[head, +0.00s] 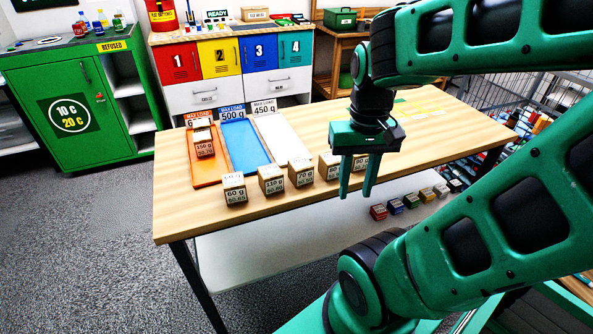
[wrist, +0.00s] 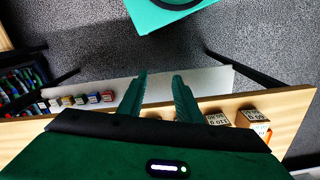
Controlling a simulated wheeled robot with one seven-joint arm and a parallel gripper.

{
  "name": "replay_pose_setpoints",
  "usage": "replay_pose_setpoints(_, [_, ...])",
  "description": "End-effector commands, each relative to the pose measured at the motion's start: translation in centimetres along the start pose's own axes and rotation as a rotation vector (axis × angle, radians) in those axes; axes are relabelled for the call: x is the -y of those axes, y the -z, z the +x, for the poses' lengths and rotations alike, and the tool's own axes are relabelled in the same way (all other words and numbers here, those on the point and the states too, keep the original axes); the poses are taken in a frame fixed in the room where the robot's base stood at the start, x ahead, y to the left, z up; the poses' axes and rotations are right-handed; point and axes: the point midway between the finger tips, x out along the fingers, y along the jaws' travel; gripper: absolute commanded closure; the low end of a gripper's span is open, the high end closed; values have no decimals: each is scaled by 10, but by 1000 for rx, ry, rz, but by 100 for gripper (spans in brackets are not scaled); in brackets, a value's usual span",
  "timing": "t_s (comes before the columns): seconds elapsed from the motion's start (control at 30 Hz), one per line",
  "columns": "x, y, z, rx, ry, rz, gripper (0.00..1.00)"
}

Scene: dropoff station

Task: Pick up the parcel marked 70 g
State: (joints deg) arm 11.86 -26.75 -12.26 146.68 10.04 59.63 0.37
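The parcel marked 70 g (head: 301,173) is a small brown box with a white label. It stands on the wooden table's front edge, third from the left in a row of similar parcels. My gripper (head: 357,190) is open, fingers pointing down, right of the 70 g parcel and apart from it. It is near two parcels further right, partly covering the last one. The wrist view shows the open fingers (wrist: 158,85) with nothing between them. There, the 60 g parcel (wrist: 253,118) and the 110 g parcel (wrist: 217,119) show; I cannot make out the 70 g one.
The 60 g and 110 g parcels stand left of it; an unclear-marked parcel (head: 329,167) stands close on its right. Behind are an orange tray (head: 208,174) holding parcels, a blue tray (head: 245,150) and a white tray (head: 283,142). Small coloured boxes (head: 411,201) sit on the lower shelf.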

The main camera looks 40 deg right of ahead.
Motion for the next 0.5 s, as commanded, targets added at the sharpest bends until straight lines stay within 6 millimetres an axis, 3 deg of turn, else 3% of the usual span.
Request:
replay_pose_setpoints(0.03, [0, 0, 0, 0, 0, 1, 57])
replay_pose_setpoints(0.13, [-4, -6, -6, -10, 15, 26, 34])
replay_pose_setpoints(0.27, [9, 13, -12, 2, 46, 134, 34])
replay_pose_setpoints(0.5, [41, 78, -27, 74, 150, 523, 34])
